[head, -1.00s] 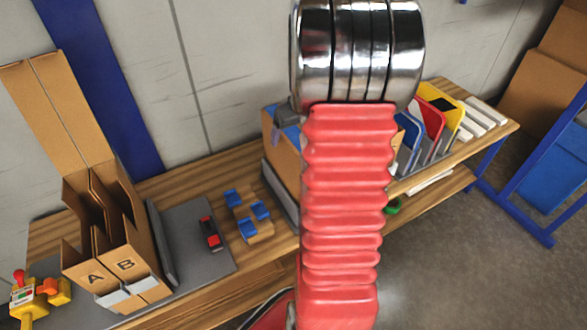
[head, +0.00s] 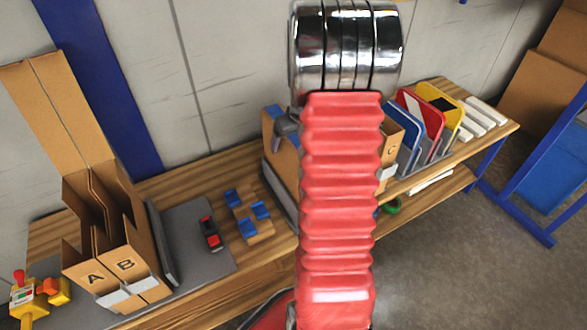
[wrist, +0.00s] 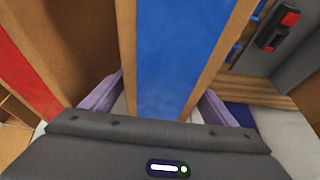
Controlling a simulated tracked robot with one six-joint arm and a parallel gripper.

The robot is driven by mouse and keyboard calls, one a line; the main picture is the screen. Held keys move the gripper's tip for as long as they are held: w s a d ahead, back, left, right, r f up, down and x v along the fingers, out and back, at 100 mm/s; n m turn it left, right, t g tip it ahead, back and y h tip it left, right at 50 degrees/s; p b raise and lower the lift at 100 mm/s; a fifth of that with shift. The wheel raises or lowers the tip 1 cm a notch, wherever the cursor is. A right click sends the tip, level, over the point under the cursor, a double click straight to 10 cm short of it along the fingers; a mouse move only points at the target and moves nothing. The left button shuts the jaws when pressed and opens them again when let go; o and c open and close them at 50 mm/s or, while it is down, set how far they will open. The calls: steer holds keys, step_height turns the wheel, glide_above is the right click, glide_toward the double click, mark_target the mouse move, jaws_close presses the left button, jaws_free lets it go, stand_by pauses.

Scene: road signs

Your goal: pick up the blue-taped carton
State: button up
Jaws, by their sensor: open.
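The blue-taped carton (wrist: 180,60) fills the middle of the wrist view, with a wide blue strip along its brown top. My gripper (wrist: 163,86) is open, with one pale purple finger on each side of this carton. I cannot tell whether the fingers touch it. In the head view, part of the carton (head: 283,160) shows on the bench behind my red arm sleeve, with the grey gripper (head: 287,125) at its top. The sleeve hides the rest.
A red-taped carton (wrist: 28,75) stands on the left in the wrist view. In the head view, open boxes marked A and B (head: 118,265) stand at left, near a red-black device (head: 210,234) and blue-topped blocks (head: 247,212). Sign panels (head: 425,115) stand at right.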

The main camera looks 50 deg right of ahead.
steer(key=shift+f, duration=0.25)
stand_by(0.5)
steer(key=shift+c, duration=0.5)
steer(key=shift+r, duration=0.1)
jaws_close()
stand_by(0.5)
